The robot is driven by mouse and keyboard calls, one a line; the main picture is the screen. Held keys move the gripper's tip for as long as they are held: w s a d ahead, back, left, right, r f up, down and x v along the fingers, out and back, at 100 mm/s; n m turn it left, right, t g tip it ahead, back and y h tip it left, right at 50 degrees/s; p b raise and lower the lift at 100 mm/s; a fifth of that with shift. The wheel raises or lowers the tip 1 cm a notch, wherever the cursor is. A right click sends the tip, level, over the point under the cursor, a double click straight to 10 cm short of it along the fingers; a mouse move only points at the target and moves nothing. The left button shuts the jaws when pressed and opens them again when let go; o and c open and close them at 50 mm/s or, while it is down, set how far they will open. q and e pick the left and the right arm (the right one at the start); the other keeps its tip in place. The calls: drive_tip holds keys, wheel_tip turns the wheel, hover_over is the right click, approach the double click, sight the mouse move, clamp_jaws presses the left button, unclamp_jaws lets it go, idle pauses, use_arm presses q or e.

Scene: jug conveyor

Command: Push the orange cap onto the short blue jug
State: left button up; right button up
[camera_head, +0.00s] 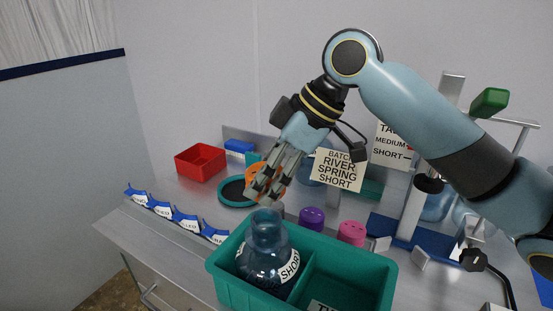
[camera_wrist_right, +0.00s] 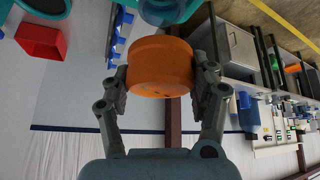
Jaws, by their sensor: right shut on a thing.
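The short blue jug (camera_head: 262,262) is see-through, with a label reading SHORT. It stands upright in the left compartment of the green crate (camera_head: 388,283), and its open neck faces up. My right gripper (camera_head: 266,192) is shut on the orange cap (camera_head: 252,181), above the jug's neck, with a small gap seeming to remain between them. The right wrist view shows the orange cap (camera_wrist_right: 160,68) held between both fingers. Part of a round bluish thing behind the cap at the top of that view cannot be told for sure. My left gripper is not in view.
A purple cap (camera_head: 312,218) and a pink cap (camera_head: 351,232) stand behind the crate. A sign (camera_head: 340,169) reads BATCH RIVER SPRING SHORT. A red bin (camera_head: 201,161) and a round teal tray (camera_head: 233,193) lie further left. Blue label holders (camera_head: 185,221) line the table's left edge.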

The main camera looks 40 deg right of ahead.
drive_tip(key=shift+w+a, duration=0.1)
drive_tip(key=shift+p, duration=0.35)
drive_tip(key=shift+f, duration=0.2)
wheel_tip(320, 180, down, 4)
drive_tip(key=shift+r+b, duration=0.25)
drive_tip(key=shift+b, duration=0.85)
drive_tip(key=shift+f, duration=0.45)
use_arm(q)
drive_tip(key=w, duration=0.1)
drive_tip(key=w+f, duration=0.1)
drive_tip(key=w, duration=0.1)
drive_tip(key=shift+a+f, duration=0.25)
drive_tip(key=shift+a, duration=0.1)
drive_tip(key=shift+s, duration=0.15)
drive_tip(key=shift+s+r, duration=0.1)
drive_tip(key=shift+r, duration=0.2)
use_arm(e)
drive_tip(key=shift+f, duration=0.4)
